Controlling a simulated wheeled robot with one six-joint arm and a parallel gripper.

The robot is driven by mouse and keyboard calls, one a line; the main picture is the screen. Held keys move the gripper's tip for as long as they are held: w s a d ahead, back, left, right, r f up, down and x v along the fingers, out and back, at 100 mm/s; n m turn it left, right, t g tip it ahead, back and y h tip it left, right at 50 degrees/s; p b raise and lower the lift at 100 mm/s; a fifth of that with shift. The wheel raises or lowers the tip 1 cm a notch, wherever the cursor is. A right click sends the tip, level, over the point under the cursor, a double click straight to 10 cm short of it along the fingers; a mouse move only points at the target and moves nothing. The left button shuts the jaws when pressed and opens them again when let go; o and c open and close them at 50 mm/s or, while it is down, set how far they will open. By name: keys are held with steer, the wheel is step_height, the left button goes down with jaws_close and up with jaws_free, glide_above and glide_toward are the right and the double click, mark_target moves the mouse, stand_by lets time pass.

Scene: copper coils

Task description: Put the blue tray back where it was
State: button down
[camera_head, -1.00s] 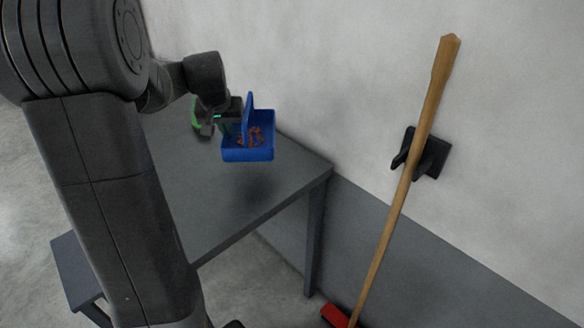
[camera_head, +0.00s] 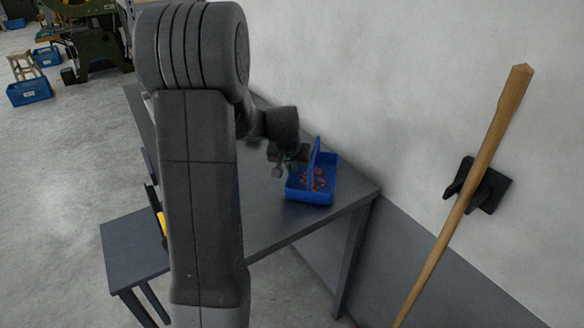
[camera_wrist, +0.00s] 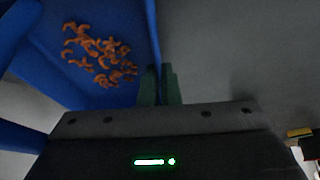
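The blue tray (camera_head: 309,196) has an upright blue handle (camera_head: 316,152) and holds several copper coils (camera_head: 313,178). In the head view it is over the right end of the grey table (camera_head: 275,228); I cannot tell whether it touches the top. My gripper (camera_head: 296,168) is at its left side, partly hidden by my own wrist. In the wrist view, my gripper (camera_wrist: 160,84) has its fingers on either side of the wall of the tray (camera_wrist: 152,35), close together and shut on it. The coils (camera_wrist: 100,55) show inside.
A pale wall runs behind the table. A wooden broom handle (camera_head: 464,200) leans by a black wall holder (camera_head: 478,186) at right. A low grey bench (camera_head: 132,248) stands at left. Blue crates (camera_head: 30,91) and a green machine (camera_head: 92,45) are far left on open floor.

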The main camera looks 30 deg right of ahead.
steer(key=c, duration=2.1)
jaws_free()
steer(key=shift+f, duration=0.15)
steer(key=o, duration=0.5)
steer(key=shift+c, duration=0.2)
steer(key=shift+r, duration=0.2)
steer(key=shift+r, duration=0.2)
steer(key=v, duration=1.1)
steer(key=shift+s+a+r, duration=0.2)
steer(key=shift+a+r, duration=0.05)
steer(key=shift+r, duration=0.05)
steer(key=shift+f, duration=0.1)
